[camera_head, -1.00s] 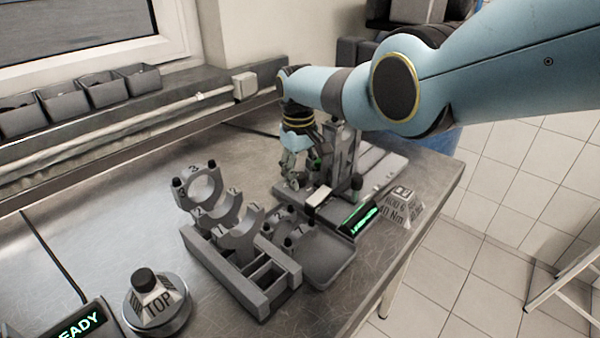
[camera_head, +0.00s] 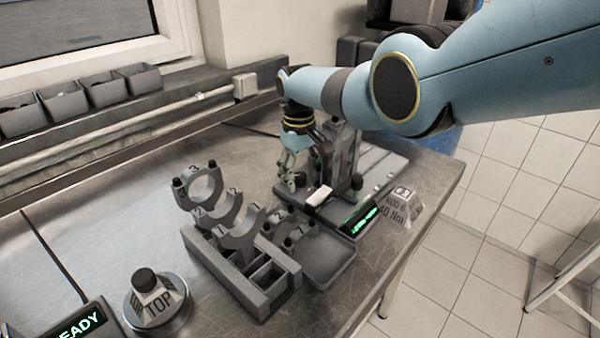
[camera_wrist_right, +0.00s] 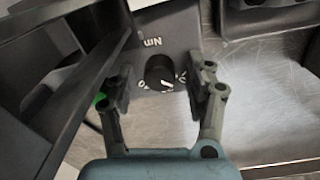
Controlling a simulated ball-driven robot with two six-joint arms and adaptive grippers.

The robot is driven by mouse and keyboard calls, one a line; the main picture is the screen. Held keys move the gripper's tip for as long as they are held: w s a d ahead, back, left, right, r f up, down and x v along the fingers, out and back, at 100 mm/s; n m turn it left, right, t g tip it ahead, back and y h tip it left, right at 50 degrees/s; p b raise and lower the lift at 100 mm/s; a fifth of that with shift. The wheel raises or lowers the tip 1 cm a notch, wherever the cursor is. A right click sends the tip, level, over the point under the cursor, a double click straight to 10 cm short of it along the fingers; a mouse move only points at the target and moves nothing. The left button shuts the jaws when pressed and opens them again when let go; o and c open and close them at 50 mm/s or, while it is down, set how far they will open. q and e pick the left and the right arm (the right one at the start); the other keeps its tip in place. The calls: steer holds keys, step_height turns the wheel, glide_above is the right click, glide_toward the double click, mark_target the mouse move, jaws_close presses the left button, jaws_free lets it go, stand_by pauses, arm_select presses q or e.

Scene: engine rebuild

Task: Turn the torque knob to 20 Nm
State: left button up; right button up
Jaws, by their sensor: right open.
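The torque knob (camera_wrist_right: 160,72) is a small round black dial with a white pointer mark, seen in the right wrist view on a grey panel (camera_wrist_right: 172,38) with upside-down "Nm" lettering. The printed numbers by it are partly covered, so I cannot read its setting. My right gripper (camera_wrist_right: 160,90) is open, with one finger on each side of the knob and visible gaps to it. In the head view the right gripper (camera_head: 289,184) is low by the grey press-like fixture (camera_head: 343,160), and the knob is hidden there. My left gripper is out of view.
A rack (camera_head: 225,270) with numbered bearing caps stands left of the fixture. A small green-lit display (camera_head: 359,216) and a "40 Nm" block (camera_head: 398,211) sit to its right. A "TOP" block (camera_head: 158,302) is at front left. The bench's left middle is clear.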

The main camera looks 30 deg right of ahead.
mark_target(299, 175)
step_height(299, 175, up, 12)
steer(key=shift+a, duration=0.15)
stand_by(0.4)
stand_by(0.3)
